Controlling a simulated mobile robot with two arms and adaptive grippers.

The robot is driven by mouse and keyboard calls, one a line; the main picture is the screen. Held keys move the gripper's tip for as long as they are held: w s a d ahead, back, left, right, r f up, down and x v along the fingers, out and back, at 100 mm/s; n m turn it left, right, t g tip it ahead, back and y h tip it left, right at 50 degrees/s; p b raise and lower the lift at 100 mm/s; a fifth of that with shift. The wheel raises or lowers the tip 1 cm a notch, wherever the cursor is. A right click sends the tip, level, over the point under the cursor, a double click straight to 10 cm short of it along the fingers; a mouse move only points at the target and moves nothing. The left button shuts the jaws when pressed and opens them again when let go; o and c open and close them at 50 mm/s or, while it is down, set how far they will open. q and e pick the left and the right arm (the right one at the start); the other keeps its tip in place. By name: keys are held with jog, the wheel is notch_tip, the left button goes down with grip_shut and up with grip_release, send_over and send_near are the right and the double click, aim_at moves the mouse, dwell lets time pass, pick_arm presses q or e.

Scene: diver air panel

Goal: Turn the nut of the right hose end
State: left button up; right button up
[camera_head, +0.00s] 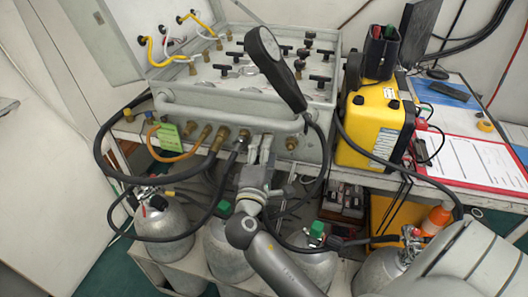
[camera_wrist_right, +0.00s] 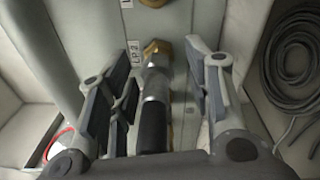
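A hose end (camera_wrist_right: 154,88) with a silver metal body and black hose meets a brass fitting (camera_wrist_right: 157,48) on the panel front in the right wrist view. In the head view the hose end (camera_head: 241,141) is just left of my right gripper (camera_head: 260,148), on the front of the grey air panel (camera_head: 180,92). My right gripper (camera_wrist_right: 158,75) is open. Its fingers stand on either side of the hose end, with gaps on both sides. I cannot tell how far the fingertips reach along the nut. My left gripper is not in view.
A tubular rail (camera_head: 225,118) runs above the fittings. Loose black hoses and gas cylinders (camera_head: 163,222) crowd the space below.

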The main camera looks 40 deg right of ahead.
jog(key=v, duration=1.2)
jog(key=shift+r, duration=0.1)
jog(key=w+d+m+p, duration=0.2)
jog(key=w+d+m, duration=0.1)
jog(key=m, duration=0.1)
jog(key=w+d+m+g+p, duration=0.1)
jog(key=w+d+m+p, duration=0.1)
jog(key=w+m, duration=0.1)
jog(key=w+d+m+p, duration=0.2)
jog(key=w+d+m, duration=0.1)
jog(key=m, duration=0.1)
jog(key=shift+d+r+m+g+h+p, duration=0.3)
jog(key=shift+r, duration=0.05)
dwell(0.3)
